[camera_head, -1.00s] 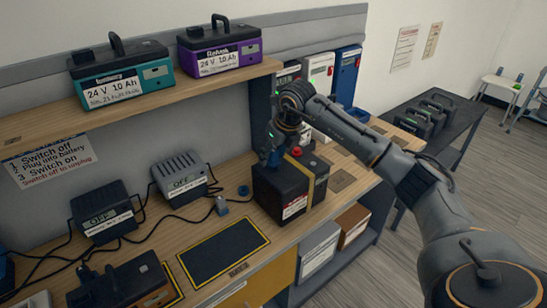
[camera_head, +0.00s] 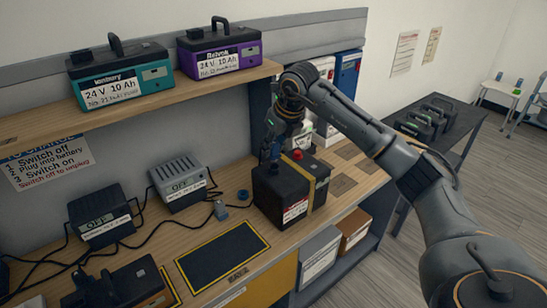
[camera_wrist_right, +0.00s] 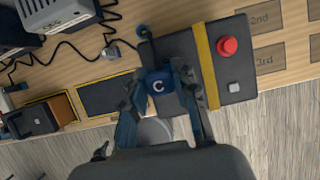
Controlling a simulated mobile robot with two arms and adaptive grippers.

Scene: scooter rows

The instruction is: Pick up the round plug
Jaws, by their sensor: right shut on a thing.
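My right gripper (camera_wrist_right: 160,92) is shut on a blue piece marked C (camera_wrist_right: 158,83), which sits between its fingers in the wrist view. I cannot tell whether this piece is round. In the head view the right gripper (camera_head: 270,157) is over the back left part of a black battery with a yellow strap (camera_head: 281,196), and its fingertips are partly hidden. A small round blue item (camera_head: 243,194) lies on the bench left of the battery; it also shows in the wrist view (camera_wrist_right: 143,31). A grey plug on a cable (camera_head: 221,210) lies beside it. My left gripper is not in view.
Two chargers (camera_head: 100,215) with cables stand at the back left. A yellow-edged dark mat (camera_head: 222,255) lies bare in front. A shelf (camera_head: 160,100) carries teal and purple batteries above. The battery has a red button (camera_wrist_right: 227,46). Another battery (camera_head: 120,287) is front left.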

